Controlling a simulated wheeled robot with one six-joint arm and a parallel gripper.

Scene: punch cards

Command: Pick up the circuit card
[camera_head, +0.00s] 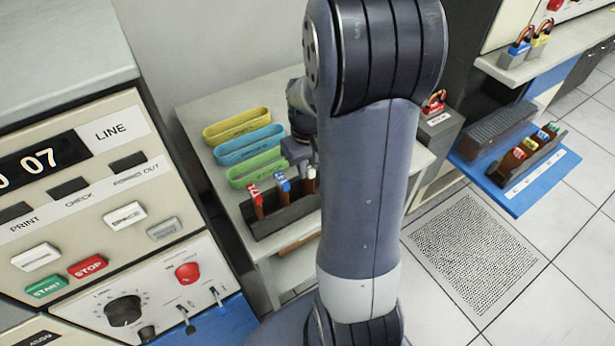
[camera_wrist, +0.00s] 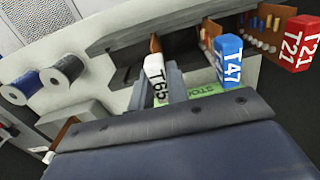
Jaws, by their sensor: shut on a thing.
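A dark rack (camera_head: 280,220) stands on the side table and holds several tagged cards. The white-tagged card marked T65 (camera_wrist: 154,82) is between the fingers of my gripper (camera_wrist: 160,92), which is shut on it. In the head view the same white card (camera_head: 311,173) shows at the rack's right end, just under my gripper (camera_head: 300,155), partly hidden by my arm. The blue-tagged card T47 (camera_wrist: 228,62) and the red-tagged card T21 (camera_wrist: 293,43) stand in the rack beside it. I cannot tell whether the held card is clear of its slot.
Yellow (camera_head: 237,124), blue (camera_head: 248,144) and green (camera_head: 256,166) trays lie behind the rack. A control panel (camera_head: 90,200) stands close on the left. On the right, a blue shelf (camera_head: 525,190) holds another card rack. The tiled floor (camera_head: 560,300) at right is free.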

